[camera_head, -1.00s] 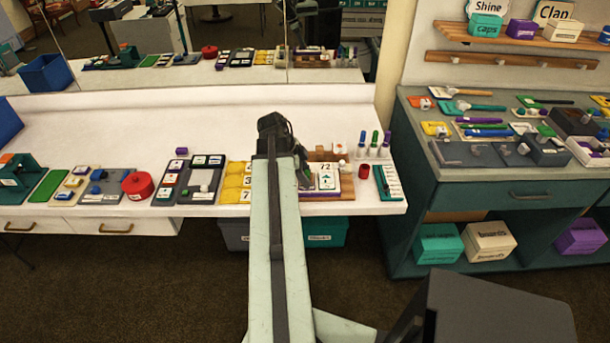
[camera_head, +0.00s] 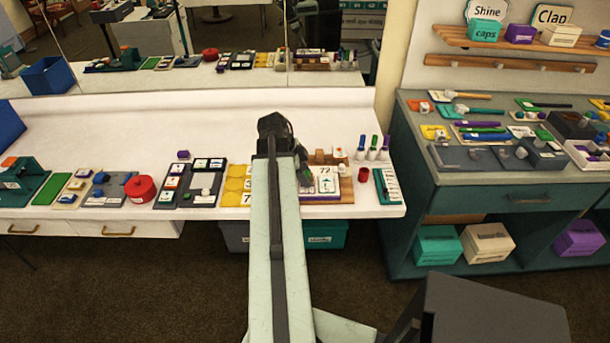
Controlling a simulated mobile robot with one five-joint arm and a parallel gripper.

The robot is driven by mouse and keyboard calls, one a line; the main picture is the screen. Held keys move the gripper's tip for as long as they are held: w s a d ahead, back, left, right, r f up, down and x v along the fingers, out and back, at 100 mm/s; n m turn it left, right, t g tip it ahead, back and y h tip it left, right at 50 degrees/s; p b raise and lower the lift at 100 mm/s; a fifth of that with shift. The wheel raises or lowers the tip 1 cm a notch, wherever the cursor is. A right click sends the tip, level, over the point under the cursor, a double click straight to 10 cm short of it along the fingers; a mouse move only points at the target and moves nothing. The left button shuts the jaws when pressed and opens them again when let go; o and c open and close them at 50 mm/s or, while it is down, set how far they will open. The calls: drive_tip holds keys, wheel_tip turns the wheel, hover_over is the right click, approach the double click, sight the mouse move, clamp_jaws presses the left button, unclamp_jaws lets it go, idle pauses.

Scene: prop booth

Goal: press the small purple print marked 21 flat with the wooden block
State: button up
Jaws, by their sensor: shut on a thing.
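My gripper (camera_head: 304,170) is at the end of my arm, over the left part of a wooden tray (camera_head: 340,198) near the right end of the white counter. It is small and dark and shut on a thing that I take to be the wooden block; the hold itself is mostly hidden. A tan wooden piece (camera_head: 319,156) shows just right of it. A white print card (camera_head: 327,180) with dark figures and a purple edge lies on the tray, right beside the gripper. I cannot read a 21 or pick out the small purple print for sure.
Pens in white holders (camera_head: 372,152), a red cup (camera_head: 364,174) and a teal board (camera_head: 386,187) stand right of the tray. Yellow cards (camera_head: 236,184) and a dark case (camera_head: 205,182) lie left. The back of the counter is clear.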

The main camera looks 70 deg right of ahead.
drive_tip(key=r+p, duration=0.1)
drive_tip(key=r, duration=0.1)
drive_tip(key=r+p, duration=0.2)
drive_tip(key=shift+s+a, duration=0.1)
drive_tip(key=shift+a, duration=0.1)
idle(0.5)
